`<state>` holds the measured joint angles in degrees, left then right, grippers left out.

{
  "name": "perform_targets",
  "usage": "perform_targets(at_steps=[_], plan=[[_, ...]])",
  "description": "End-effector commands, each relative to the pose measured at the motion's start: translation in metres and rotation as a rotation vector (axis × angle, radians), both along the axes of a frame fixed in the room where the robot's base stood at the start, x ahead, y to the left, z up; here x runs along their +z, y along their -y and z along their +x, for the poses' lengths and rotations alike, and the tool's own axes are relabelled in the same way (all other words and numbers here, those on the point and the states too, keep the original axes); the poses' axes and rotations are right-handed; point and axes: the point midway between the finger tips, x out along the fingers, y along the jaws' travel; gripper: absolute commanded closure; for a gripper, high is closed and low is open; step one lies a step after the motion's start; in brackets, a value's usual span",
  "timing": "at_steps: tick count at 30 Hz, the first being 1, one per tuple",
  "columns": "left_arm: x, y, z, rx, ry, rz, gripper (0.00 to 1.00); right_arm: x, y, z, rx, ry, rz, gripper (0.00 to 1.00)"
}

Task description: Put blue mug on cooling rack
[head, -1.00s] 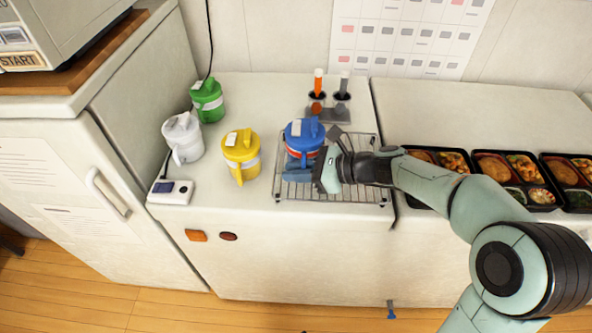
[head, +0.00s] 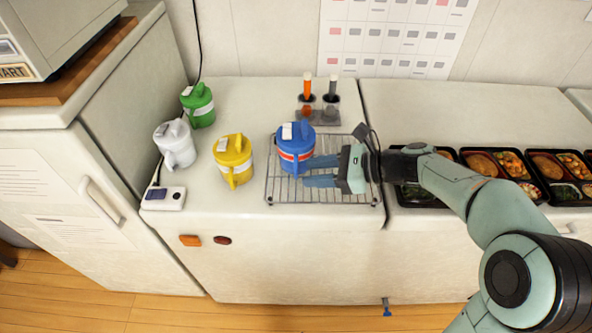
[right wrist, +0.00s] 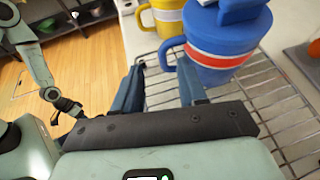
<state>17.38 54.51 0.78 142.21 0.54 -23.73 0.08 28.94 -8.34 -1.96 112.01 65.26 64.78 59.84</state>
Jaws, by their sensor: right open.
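The blue mug (head: 296,137), with a red and white band and a blue lid, stands upright on the left part of the wire cooling rack (head: 345,196). My right gripper (head: 312,171) is open just right of and in front of the mug, low over the rack, with nothing between its fingers. In the right wrist view the mug (right wrist: 232,35) stands beyond the fingertips, and its handle is near one fingertip of the gripper (right wrist: 158,72). The rack (right wrist: 270,95) shows under it. My left gripper is not in the head view; an arm of mine shows at the wrist view's left.
A yellow mug (head: 233,160), a white mug (head: 176,144) and a green mug (head: 199,106) stand left of the rack. A small white device (head: 163,198) sits at the counter's front left. Behind the rack is a holder with two tubes (head: 318,112). Bento trays (head: 450,196) lie to the right.

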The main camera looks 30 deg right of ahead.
Motion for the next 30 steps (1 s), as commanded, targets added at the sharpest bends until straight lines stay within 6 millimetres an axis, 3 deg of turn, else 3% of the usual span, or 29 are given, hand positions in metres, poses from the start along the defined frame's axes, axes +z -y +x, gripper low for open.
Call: perform_targets(at_steps=[9,30], plan=[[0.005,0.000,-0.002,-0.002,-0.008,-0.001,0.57,0.017,0.030,-0.028,0.000,-0.001,-0.001,0.58],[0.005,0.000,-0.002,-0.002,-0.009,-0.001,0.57,0.018,0.032,-0.031,0.001,0.000,0.000,0.58]])
